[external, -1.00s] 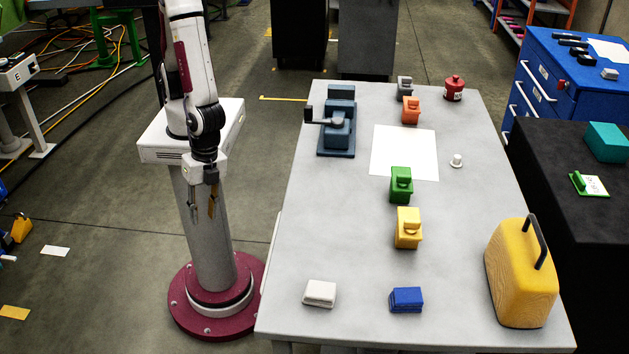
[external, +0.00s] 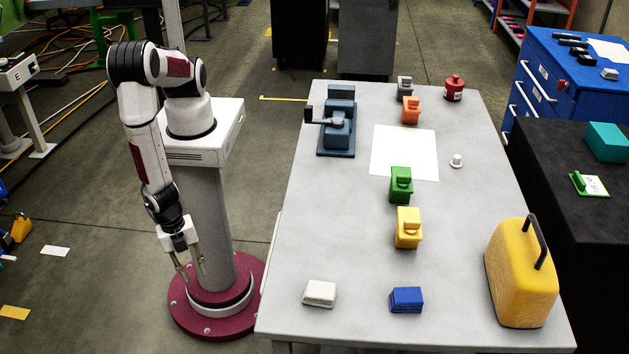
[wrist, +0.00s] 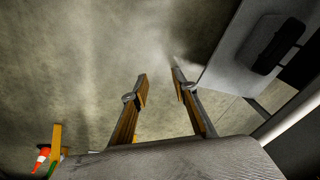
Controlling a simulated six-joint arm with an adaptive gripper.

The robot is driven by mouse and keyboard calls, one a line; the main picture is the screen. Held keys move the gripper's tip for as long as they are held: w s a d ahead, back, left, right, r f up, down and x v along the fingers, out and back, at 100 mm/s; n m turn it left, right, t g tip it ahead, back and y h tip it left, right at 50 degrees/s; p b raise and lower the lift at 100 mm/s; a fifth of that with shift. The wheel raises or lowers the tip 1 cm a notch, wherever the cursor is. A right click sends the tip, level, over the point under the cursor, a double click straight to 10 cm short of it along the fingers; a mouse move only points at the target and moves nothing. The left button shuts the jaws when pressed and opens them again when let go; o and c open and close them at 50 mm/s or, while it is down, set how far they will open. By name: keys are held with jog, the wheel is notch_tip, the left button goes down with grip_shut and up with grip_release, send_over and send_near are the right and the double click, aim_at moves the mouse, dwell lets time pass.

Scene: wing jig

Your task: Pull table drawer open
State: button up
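The light grey table (external: 340,230) stands right of my arm in the external view. A thin pale edge (external: 272,250) shows along its left side; I cannot tell there if it is the drawer. In the wrist view a grey panel (wrist: 226,62) with a dark, rounded handle-like part (wrist: 277,44) is at the upper right, probably the drawer front. My gripper (external: 194,274) points down beside my pedestal, left of the table and apart from it. Its two fingers (wrist: 160,82) are spread with only floor showing between them.
On the table are a dark blue vise-like device (external: 338,125), a white sheet (external: 404,152), several coloured blocks and a yellow case (external: 520,275). Bare floor (external: 90,285) lies left of my base. An orange-and-white cone (wrist: 41,158) shows at the lower left in the wrist view.

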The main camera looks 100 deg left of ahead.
jog(key=w+a+f+m+t, duration=0.3)
jog(key=w+a+f+t, duration=0.2)
jog(key=w+f+t, duration=0.15)
jog(key=w+r+m+t, duration=0.3)
jog(key=w+r+t, duration=0.4)
jog(key=r, duration=0.5)
jog(key=shift+w+r+t+y, duration=0.3)
jog(key=shift+w+r+t, duration=0.05)
jog(key=shift+w, duration=0.25)
jog(key=shift+w+a+f, duration=0.1)
jog(key=shift+w, duration=0.05)
jog(key=shift+w+f, duration=0.25)
jog(key=shift+w, duration=0.95)
jog(key=shift+w+f, duration=0.2)
jog(key=shift+w, duration=1.05)
jog(key=shift+w+f, duration=0.25)
jog(key=shift+w, duration=0.95)
